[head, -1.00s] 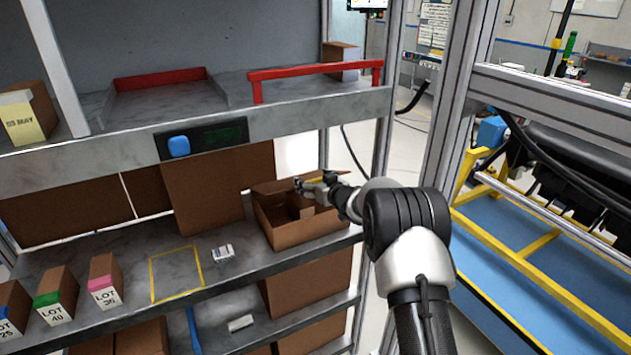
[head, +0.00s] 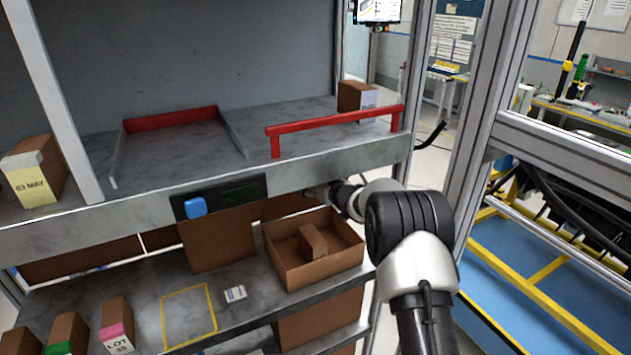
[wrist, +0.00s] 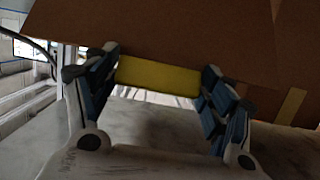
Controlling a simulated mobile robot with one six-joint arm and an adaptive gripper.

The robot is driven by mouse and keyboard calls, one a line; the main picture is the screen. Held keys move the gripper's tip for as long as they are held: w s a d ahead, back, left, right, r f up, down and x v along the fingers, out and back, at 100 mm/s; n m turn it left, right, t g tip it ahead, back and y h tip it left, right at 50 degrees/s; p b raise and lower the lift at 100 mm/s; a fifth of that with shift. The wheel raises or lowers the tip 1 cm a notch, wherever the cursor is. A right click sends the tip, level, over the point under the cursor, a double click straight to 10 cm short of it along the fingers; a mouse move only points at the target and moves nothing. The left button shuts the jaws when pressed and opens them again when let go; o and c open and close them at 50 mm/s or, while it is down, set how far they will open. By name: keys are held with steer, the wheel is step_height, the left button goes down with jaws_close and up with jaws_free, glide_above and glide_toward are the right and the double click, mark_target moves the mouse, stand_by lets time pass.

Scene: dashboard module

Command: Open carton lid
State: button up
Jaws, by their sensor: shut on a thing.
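The brown carton (head: 283,270) stands on the middle shelf with its top open, and a small brown box (head: 313,240) shows inside. A brown cardboard panel (head: 288,207), apparently the lid, is raised at the carton's back, partly hidden by the upper shelf. My gripper (head: 314,192) is behind the carton's back edge, just under the upper shelf, and partly hidden. In the wrist view its fingers (wrist: 159,77) are shut on a yellow tab (wrist: 158,76) at the edge of the cardboard lid (wrist: 180,35).
The upper shelf's front edge (head: 365,160) lies close above my gripper. A red rail (head: 335,129) stands on that shelf. A small white box (head: 235,293) and a yellow-outlined square (head: 189,318) lie left of the carton. A metal post (head: 460,120) stands right.

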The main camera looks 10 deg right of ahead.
steer(key=shift+s+a+f, duration=0.1)
steer(key=shift+f, duration=0.4)
steer(key=o, duration=1.4)
steer(key=shift+w, duration=0.4)
steer(key=shift+o, duration=0.6)
steer(key=shift+s+r, duration=0.1)
steer(key=shift+r, duration=0.1)
